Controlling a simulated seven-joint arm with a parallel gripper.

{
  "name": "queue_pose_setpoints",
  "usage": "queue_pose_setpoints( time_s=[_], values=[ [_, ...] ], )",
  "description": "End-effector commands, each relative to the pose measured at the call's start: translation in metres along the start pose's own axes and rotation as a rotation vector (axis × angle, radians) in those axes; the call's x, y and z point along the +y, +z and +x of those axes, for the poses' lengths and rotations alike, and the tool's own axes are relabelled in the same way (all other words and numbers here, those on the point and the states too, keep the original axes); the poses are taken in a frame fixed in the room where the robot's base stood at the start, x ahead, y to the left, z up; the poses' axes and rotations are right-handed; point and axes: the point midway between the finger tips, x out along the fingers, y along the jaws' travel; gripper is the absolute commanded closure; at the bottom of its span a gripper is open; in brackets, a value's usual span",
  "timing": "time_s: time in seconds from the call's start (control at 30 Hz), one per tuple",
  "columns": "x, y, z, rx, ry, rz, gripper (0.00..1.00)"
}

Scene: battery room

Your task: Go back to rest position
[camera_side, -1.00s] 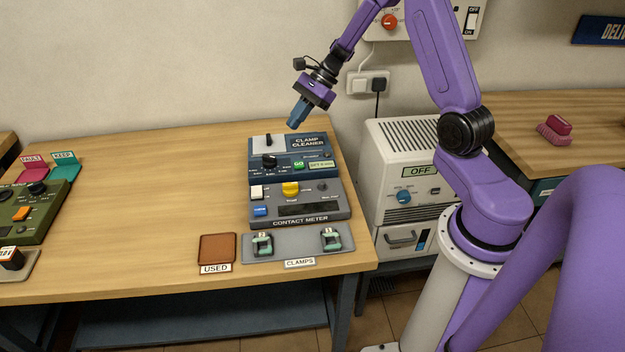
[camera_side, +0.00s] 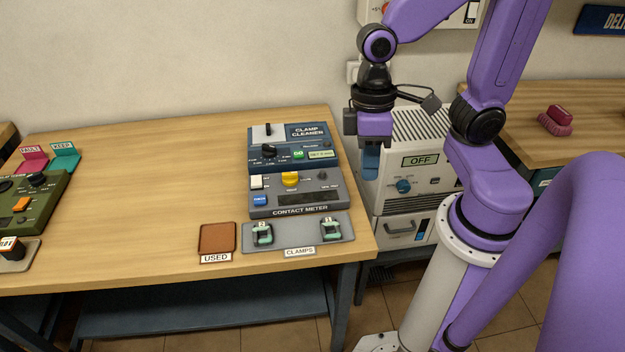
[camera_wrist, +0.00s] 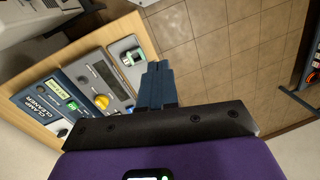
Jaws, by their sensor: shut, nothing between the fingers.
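My gripper (camera_side: 371,160) hangs pointing down in the side view, with its blue fingers together and nothing between them. It is in front of the white cabinet marked OFF (camera_side: 425,140), to the right of the bench and the clamp cleaner (camera_side: 285,159). In the wrist view the shut blue fingers (camera_wrist: 156,85) show over the floor, beside the bench edge. I cannot tell exactly how far the gripper is from the cabinet.
The contact meter (camera_side: 325,181), the clamps tray (camera_side: 290,236) with two green clamps and the brown USED pad (camera_side: 217,238) lie on the wooden bench (camera_side: 140,190). A pink brush (camera_side: 556,119) sits on the right table. The bench's middle is clear.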

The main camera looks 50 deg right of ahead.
Motion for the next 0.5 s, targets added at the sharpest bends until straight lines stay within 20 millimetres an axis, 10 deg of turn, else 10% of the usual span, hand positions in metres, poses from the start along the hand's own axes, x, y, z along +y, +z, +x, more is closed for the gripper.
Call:
queue_pose_setpoints(
  time_s=[0.5],
  values=[
    [-0.009,0.046,-0.002,0.042,0.144,-0.511,1.00]
  ],
)
